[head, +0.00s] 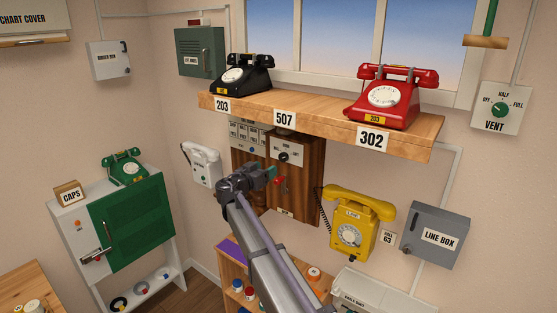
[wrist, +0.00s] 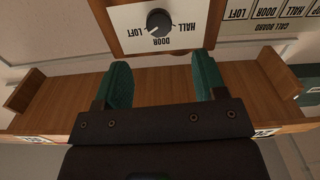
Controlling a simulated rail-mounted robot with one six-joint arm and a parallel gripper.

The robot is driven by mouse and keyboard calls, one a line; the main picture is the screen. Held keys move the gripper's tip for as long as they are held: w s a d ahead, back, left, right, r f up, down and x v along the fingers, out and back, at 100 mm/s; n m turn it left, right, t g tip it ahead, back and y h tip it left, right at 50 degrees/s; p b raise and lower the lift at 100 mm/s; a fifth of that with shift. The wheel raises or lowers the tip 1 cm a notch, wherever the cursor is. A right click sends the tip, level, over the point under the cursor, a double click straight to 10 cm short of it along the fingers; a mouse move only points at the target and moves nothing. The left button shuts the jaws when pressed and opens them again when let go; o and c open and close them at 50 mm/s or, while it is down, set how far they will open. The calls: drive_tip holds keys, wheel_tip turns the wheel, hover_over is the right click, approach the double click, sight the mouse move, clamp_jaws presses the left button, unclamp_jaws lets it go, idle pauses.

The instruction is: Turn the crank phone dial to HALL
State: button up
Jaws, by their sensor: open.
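The crank phone is a brown wooden wall box (head: 296,190) under the shelf. Its dial (head: 283,157) is a dark round knob on a white plate. In the wrist view, upside down, the dial knob (wrist: 159,22) has LOFT at left, DOOR in the middle and HALL at right. A pale mark on the knob seems to slant toward the lower left, on the LOFT side; its exact setting is unclear. My gripper (head: 266,174) is in front of the box, just below and left of the dial in the head view. Its green fingers (wrist: 162,76) are apart, empty and not touching the knob.
A wooden shelf (head: 322,118) juts out above the box, carrying a black phone (head: 241,77) and a red phone (head: 388,97). A call board (head: 247,131) is left of the dial. A yellow phone (head: 352,225) hangs at right, a white phone (head: 202,165) at left.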

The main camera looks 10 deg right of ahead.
sight(282, 159)
drive_tip(key=x, duration=0.9)
drive_tip(key=shift+w+d, duration=0.15)
drive_tip(key=shift+d, duration=0.25)
drive_tip(key=c, duration=0.9)
